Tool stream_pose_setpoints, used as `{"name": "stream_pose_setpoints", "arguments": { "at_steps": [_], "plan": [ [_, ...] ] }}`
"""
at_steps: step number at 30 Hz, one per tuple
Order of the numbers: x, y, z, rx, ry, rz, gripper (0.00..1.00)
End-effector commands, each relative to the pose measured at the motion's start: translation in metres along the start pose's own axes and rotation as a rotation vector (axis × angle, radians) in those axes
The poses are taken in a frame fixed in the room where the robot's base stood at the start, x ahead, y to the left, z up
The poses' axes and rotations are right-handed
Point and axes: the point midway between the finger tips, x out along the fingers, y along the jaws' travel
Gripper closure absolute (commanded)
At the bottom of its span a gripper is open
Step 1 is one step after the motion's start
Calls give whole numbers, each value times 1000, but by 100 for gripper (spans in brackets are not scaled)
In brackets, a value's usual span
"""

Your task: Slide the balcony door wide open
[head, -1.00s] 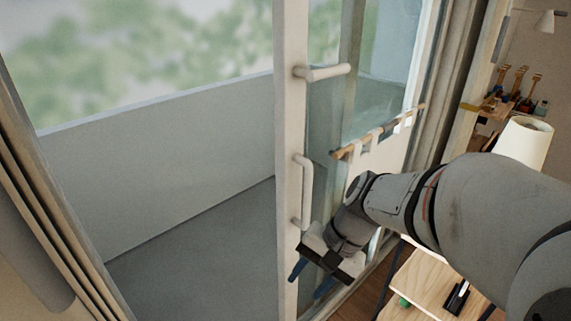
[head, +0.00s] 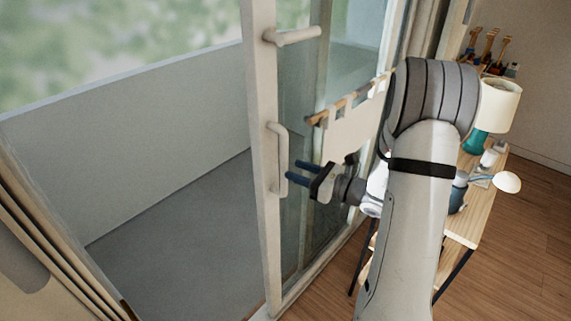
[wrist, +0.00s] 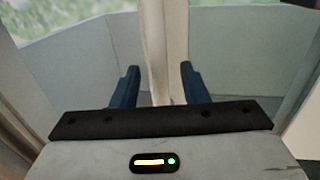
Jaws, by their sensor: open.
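The balcony door (head: 259,140) is a glass panel in a white frame, standing open with a wide gap to its left. A pale upright bar handle (head: 282,150) is on its front stile, below a second, sideways-jutting handle (head: 292,36). My gripper (head: 289,171) is open and empty, its blue fingers pointing left at the lower part of the upright handle. They look close to it; contact cannot be told. In the wrist view, the pale door stile (wrist: 163,40) lies between the fingers of my gripper (wrist: 160,69); the handle is not clearly distinguishable there.
A cloth (head: 352,128) hangs from a wooden rod behind my gripper. A wooden table (head: 476,215) with a lamp (head: 497,104) stands at right, partly behind my arm. The balcony floor (head: 185,230) beyond the opening is clear. The left door jamb (head: 45,250) is at lower left.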

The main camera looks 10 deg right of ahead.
Motion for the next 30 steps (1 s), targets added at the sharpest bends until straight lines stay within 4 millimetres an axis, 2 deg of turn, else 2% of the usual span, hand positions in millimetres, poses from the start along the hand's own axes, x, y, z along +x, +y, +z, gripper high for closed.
{"name": "stream_pose_setpoints", "arguments": {
  "at_steps": [3,9,20,30],
  "plan": [
    [22,1,1,1,1,5,60],
    [45,1,0,-1,2,3,60],
    [51,0,0,-2,2,1,60],
    [51,0,0,-2,2,0,87]
  ]
}}
